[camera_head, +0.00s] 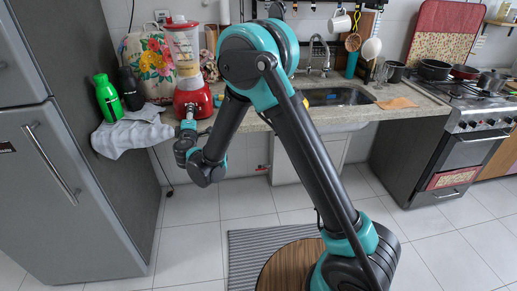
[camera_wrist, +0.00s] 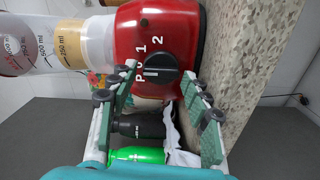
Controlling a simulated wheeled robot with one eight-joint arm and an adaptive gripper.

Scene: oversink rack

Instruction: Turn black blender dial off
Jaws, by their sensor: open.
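The blender has a red base (camera_head: 193,101) and a clear jar (camera_head: 183,48), standing on the counter in the head view. In the wrist view its red base (camera_wrist: 185,25) appears turned sideways, with the black dial (camera_wrist: 165,67) on its front. A pale mark shows on the dial's left side; white labels including P, 1 and 2 surround it, but I cannot tell the exact setting. My gripper (camera_wrist: 160,82) is open, its fingers on either side of the dial, close in front of it. I see no clear contact. In the head view my gripper (camera_head: 188,127) is at the blender's front.
A green bottle (camera_head: 108,98), a dark bottle (camera_head: 131,89) and a draped cloth (camera_head: 133,132) are left of the blender. The fridge (camera_head: 75,180) stands further left. The sink (camera_head: 337,97) and stove (camera_head: 478,108) lie right. The floor in front is mostly clear.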

